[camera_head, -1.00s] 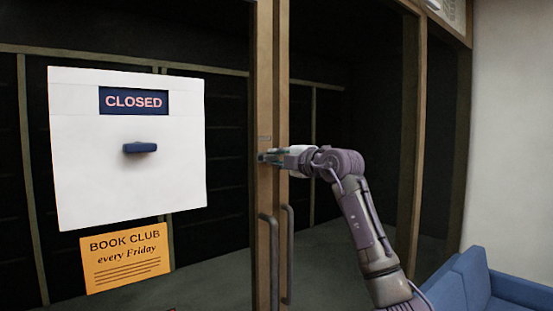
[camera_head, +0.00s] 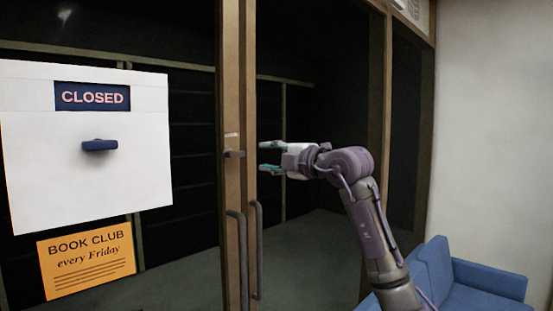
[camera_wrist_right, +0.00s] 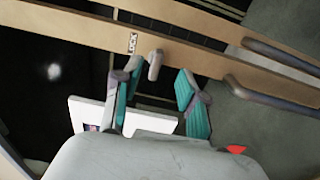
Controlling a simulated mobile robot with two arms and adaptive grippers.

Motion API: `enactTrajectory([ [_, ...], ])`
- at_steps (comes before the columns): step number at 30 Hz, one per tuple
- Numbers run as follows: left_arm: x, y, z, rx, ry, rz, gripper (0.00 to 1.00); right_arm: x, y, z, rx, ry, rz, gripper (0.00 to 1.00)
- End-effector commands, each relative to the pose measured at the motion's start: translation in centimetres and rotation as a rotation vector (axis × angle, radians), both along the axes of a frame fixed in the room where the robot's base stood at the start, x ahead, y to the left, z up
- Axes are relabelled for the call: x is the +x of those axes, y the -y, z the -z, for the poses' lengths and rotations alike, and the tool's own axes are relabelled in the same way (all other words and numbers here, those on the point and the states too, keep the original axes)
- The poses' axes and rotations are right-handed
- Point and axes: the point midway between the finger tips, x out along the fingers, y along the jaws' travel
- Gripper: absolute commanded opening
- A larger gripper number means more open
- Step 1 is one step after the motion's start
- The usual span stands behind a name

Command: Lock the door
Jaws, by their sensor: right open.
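The glass door has a tall wooden frame (camera_head: 231,190). A small grey lock knob (camera_head: 234,153) sits on it and lies crosswise to the upright. A small label (camera_head: 231,134) is above the knob. In the right wrist view the knob (camera_wrist_right: 155,64) points across the wooden upright, beside the label reading "LOCK" (camera_wrist_right: 132,43). My right gripper (camera_head: 264,157) is open and empty, just right of the knob and apart from it. In the wrist view its two fingers (camera_wrist_right: 158,88) are spread, with the knob seen beyond the gap. My left gripper is not in view.
Long vertical door handles (camera_head: 239,260) stand below the lock. A white panel (camera_head: 85,185) with a "CLOSED" sign (camera_head: 92,96) and blue slider is at left, above an orange book club notice (camera_head: 87,260). A blue sofa (camera_head: 440,275) is at lower right.

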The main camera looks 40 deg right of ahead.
Motion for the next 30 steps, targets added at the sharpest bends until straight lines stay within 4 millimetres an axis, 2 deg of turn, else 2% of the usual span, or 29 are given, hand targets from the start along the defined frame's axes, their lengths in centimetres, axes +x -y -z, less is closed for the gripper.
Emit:
enactTrajectory([
  [3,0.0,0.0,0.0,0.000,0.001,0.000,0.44,-1.6,0.2,0.1,0.001,-0.001,0.001,0.42],
  [7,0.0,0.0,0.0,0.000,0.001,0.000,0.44,-2.4,0.2,0.1,0.000,-0.001,0.000,0.42],
  [25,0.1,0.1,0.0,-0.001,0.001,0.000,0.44,-2.4,0.0,0.1,0.001,0.001,-0.006,0.42],
  [28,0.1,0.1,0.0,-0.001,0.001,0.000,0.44,-1.8,-1.7,0.8,-0.010,0.020,-0.060,0.42],
  [30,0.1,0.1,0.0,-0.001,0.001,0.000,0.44,-1.1,-4.5,1.9,-0.020,0.057,-0.144,0.42],
])
